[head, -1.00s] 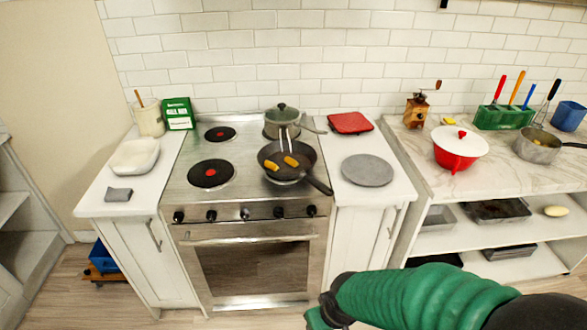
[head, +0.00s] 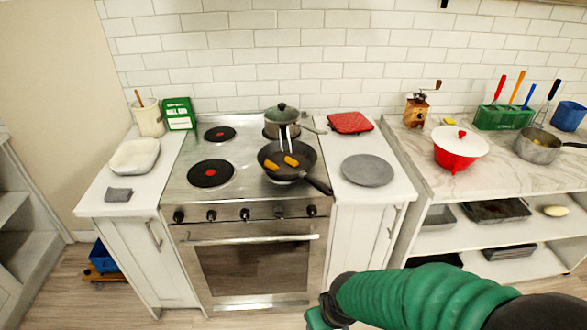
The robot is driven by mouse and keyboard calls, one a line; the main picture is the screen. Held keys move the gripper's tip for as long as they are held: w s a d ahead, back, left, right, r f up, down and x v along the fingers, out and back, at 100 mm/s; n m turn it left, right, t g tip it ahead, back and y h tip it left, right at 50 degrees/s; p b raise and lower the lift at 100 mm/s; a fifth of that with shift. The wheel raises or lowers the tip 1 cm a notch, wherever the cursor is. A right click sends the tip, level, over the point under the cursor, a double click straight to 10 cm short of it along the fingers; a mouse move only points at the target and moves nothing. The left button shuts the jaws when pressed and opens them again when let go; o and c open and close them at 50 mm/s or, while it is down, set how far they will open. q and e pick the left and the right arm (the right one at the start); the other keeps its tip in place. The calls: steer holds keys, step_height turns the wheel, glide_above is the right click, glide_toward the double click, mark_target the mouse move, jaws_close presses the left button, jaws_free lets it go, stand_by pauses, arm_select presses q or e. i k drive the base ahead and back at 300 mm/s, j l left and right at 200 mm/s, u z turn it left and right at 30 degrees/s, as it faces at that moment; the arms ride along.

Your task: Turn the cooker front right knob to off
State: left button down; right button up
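The steel cooker (head: 262,268) stands in the middle, with several black knobs in a row along its front panel. The rightmost knob (head: 312,210) sits below the frying pan's handle, and another knob (head: 279,212) is just left of it. The knobs are too small to read their settings. A dark frying pan (head: 286,160) with yellow-orange food is on the front right burner. My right gripper (head: 320,319) is at the bottom edge, below and apart from the knobs, with its fingers mostly cut off. My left gripper is out of view.
A lidded pot (head: 281,120) stands behind the pan. The pan's handle (head: 319,186) reaches toward the right counter, above the rightmost knob. A grey round plate (head: 367,170) lies on that counter. The space before the oven door is clear except for my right arm.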

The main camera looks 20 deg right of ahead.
mark_target(278, 212)
steer(key=i+j, duration=0.1)
steer(key=j, duration=0.3)
steer(key=i+j, duration=0.15)
steer(key=j, duration=0.2)
steer(key=i+j+z, duration=0.1)
steer(key=j, duration=0.3)
